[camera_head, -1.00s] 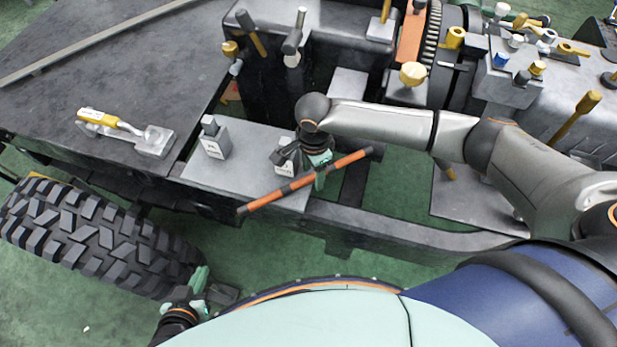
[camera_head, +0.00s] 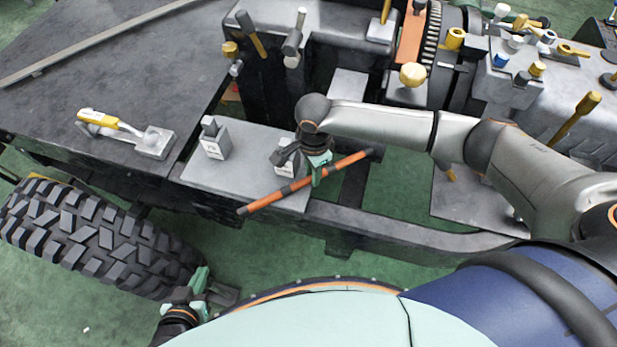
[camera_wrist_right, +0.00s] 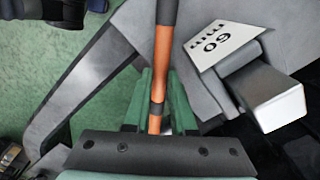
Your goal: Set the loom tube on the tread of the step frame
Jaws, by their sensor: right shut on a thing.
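The loom tube (camera_head: 294,187) is a thin orange rod with black bands. It lies slantwise across the front right corner of a light grey plate, which looks like the tread (camera_head: 238,178); both its ends reach past the plate. I cannot tell whether it touches the plate. My right gripper (camera_head: 318,172) is shut on the tube near its middle. In the right wrist view the tube (camera_wrist_right: 164,60) runs between the green fingers (camera_wrist_right: 162,100). My left gripper (camera_head: 198,288) is low at the left, beside the tyre and away from the tube; its opening is unclear.
Two grey blocks stand on the plate, one at left (camera_head: 213,143) and one partly behind my right gripper (camera_head: 287,168). The right wrist view shows a block marked 60 mm (camera_wrist_right: 225,48) close to the tube. A big tyre (camera_head: 95,240) and a yellow-handled clamp (camera_head: 115,125) are at left.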

